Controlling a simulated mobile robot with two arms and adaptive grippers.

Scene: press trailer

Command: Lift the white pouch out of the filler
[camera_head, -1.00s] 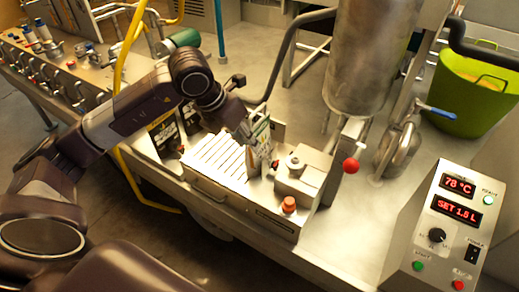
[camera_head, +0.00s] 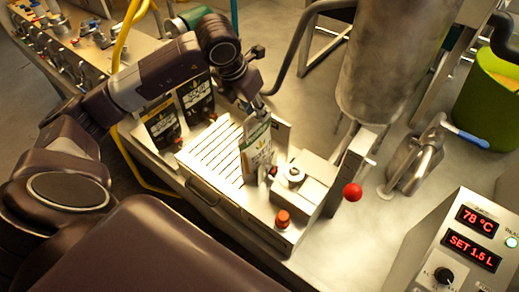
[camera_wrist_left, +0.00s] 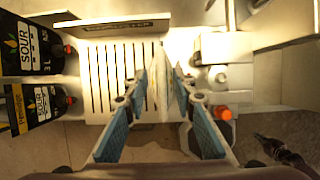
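The white pouch (camera_head: 257,152), with a printed label, stands upright at the right end of the slatted tray of the filler (camera_head: 208,152), beside the metal valve block. In the left wrist view the pouch (camera_wrist_left: 158,85) shows nearly edge-on. My left gripper (camera_head: 259,108) reaches down from above at the top of the pouch. In the left wrist view its two blue-padded fingers (camera_wrist_left: 160,80) are apart, one on each side of the pouch, with a gap still visible. My right gripper is in neither view.
Two dark pouches (camera_head: 197,97) stand left of the tray. An orange knob (camera_head: 282,218) and a red ball handle (camera_head: 352,191) stick up close to the right. A steel tank (camera_head: 385,70) hangs behind. A control box (camera_head: 475,235) is at the lower right.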

